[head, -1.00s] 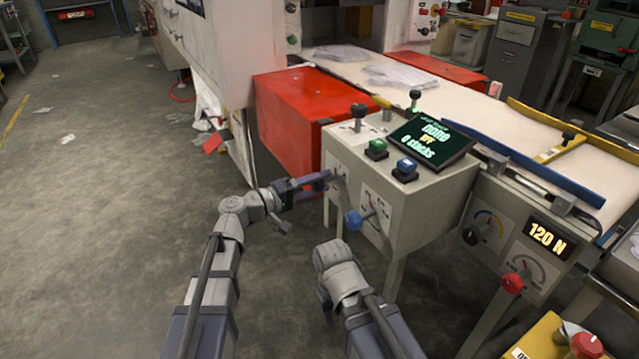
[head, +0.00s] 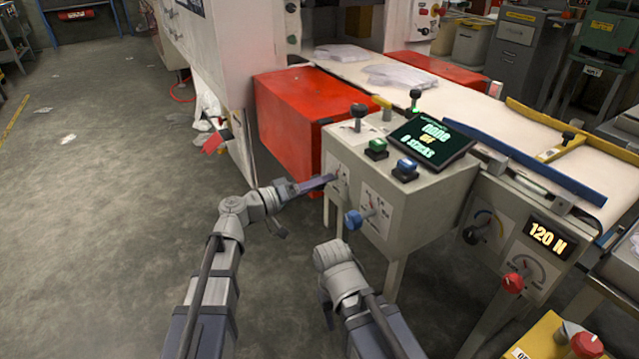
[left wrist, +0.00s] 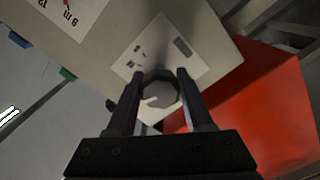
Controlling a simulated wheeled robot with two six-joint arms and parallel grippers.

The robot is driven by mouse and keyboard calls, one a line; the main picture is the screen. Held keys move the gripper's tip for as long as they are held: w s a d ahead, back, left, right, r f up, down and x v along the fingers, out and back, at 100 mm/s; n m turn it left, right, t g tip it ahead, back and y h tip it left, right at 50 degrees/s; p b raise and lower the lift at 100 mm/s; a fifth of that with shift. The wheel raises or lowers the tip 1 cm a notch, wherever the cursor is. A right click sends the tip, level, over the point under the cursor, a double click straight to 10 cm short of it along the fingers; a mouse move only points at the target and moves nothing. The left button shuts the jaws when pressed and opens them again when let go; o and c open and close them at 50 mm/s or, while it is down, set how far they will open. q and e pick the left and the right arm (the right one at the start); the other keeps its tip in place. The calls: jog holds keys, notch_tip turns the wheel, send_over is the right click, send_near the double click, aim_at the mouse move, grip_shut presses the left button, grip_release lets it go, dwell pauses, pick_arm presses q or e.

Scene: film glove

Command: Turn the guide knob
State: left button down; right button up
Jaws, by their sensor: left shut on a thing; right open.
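A blue knob (head: 353,219) sticks out of the front panel, right of my left gripper. Green (head: 376,147) and blue (head: 404,168) buttons, a black-topped lever (head: 359,111) and a screen (head: 432,138) are on top. A red block (head: 300,115) stands behind. Floor at left is mostly clear.

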pick_arm(q)
jog(key=shift+f, duration=0.1)
jog(key=shift+c, duration=1.4)
grip_release()
jog(key=v, duration=0.8)
